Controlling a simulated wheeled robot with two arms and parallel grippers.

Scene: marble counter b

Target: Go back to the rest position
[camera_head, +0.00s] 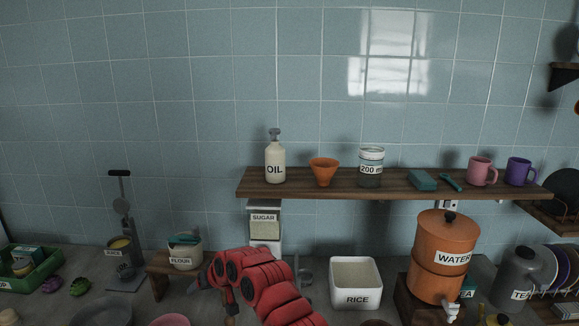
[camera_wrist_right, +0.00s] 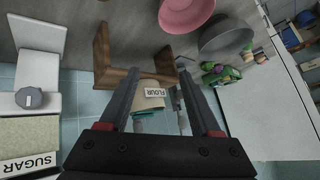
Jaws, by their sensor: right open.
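The flour jar (camera_wrist_right: 152,92) shows beyond the fingers; in the head view this jar (camera_head: 186,261) stands upright on the small wooden stand (camera_head: 158,275), left of my right arm. My left gripper is in neither view.
The sugar dispenser (camera_head: 265,227) stands behind my right arm. To the right are the rice container (camera_head: 357,299) and the orange water dispenser (camera_head: 443,248). A pink bowl (camera_head: 169,320) and green crate (camera_head: 44,270) lie left.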

